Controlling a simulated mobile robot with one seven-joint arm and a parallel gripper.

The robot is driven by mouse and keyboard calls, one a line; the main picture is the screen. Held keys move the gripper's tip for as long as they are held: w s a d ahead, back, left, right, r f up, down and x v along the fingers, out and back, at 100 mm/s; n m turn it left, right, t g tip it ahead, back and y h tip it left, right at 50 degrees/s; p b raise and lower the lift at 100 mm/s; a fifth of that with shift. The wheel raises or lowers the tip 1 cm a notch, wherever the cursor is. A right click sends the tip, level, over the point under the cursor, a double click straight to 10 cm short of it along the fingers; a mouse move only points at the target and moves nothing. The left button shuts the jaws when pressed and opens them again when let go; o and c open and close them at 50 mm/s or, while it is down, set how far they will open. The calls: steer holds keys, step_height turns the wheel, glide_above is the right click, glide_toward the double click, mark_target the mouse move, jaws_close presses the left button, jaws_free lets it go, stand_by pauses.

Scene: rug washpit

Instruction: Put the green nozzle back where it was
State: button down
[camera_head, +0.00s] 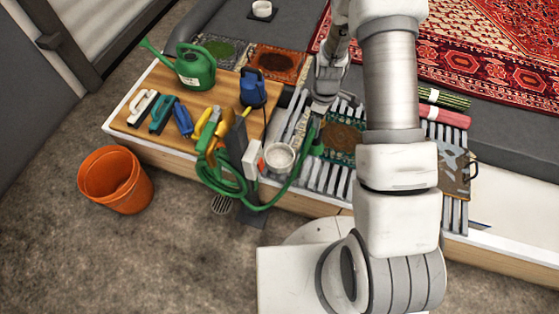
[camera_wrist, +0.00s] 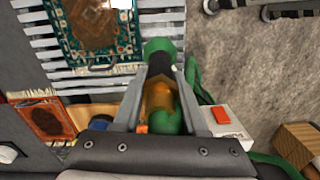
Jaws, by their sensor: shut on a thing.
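My gripper (camera_head: 318,106) is shut on the green nozzle (camera_head: 316,143), above the slatted grate. In the wrist view my gripper (camera_wrist: 160,75) has its two fingers on either side of the nozzle (camera_wrist: 159,48), which shows a green end, a black collar and a yellow-orange part. The green hose (camera_head: 285,193) runs from the nozzle down and left to a coil hanging at a grey post (camera_head: 240,140). A yellow and green piece (camera_head: 208,132) sits at the top of the coil. The lower part of the nozzle is partly hidden by my fingers.
A white box (camera_head: 253,161) with an orange-red button stands beside the post; it also shows in the wrist view (camera_wrist: 228,122). A white cup (camera_head: 279,158) is close to the hose. A green watering can (camera_head: 190,68), blue jug (camera_head: 253,90) and several brushes crowd the wooden board. An orange bucket (camera_head: 115,180) stands on the floor.

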steer(key=shift+s+a+f+n, duration=0.1)
steer(key=shift+f+n, duration=0.25)
steer(key=shift+f, duration=0.2)
steer(key=shift+s+a+f+n, duration=0.1)
steer(key=shift+f+n, duration=0.25)
steer(key=shift+f, duration=0.2)
steer(key=w+a+f+b, duration=0.4)
steer(key=a+f+b, duration=0.1)
steer(key=a+f, duration=0.6)
steer(key=shift+f, duration=0.15)
steer(key=shift+f+b, duration=0.15)
steer(key=shift+b, duration=0.25)
steer(key=shift+c, duration=2.3)
jaws_free()
